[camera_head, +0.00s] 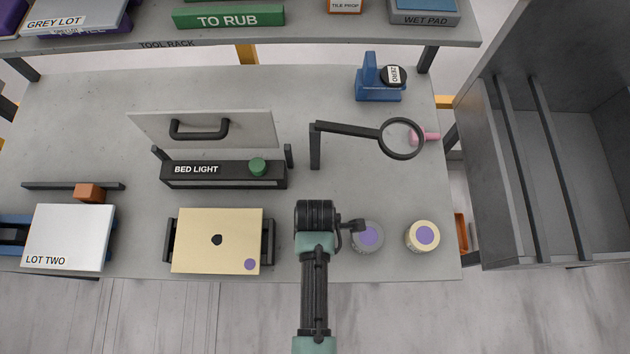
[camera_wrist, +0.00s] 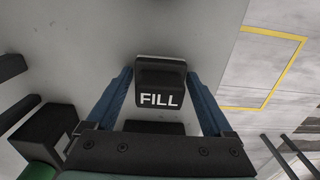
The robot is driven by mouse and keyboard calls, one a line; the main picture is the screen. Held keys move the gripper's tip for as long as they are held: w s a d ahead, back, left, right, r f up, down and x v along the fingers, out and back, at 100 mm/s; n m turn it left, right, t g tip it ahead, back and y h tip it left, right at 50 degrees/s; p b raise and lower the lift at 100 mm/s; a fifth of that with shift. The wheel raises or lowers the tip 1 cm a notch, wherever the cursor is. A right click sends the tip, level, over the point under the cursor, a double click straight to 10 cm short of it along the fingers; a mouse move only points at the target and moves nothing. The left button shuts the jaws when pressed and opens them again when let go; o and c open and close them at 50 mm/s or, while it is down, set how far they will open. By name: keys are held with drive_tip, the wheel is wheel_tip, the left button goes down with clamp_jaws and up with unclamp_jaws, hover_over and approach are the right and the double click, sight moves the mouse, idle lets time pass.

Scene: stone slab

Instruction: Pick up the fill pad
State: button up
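The fill pad (camera_wrist: 160,84) is a small dark block with FILL in white letters on its near face. In the wrist view it stands on the grey slab, between the two blue fingers of my gripper (camera_wrist: 158,74). The fingers are apart, with a narrow gap showing on each side of the pad. I cannot tell how far down the fingers reach beside it. In the head view my arm's end is over the slab's front part, right of the cream board, and hides both the pad and the fingers.
Two round tins with purple spots, a grey one (camera_head: 368,236) and a cream one (camera_head: 422,236), stand just right of my arm. The cream board (camera_head: 216,240) lies to the left. A magnifier (camera_head: 402,138) and the bed light box (camera_head: 223,173) stand behind.

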drive_tip(key=c, duration=1.1)
drive_tip(key=shift+r, duration=0.1)
wheel_tip(320, 180, up, 10)
drive_tip(key=shift+f, duration=0.1)
drive_tip(key=o, duration=1)
drive_tip(key=shift+c, duration=0.2)
drive_tip(key=c, duration=0.7)
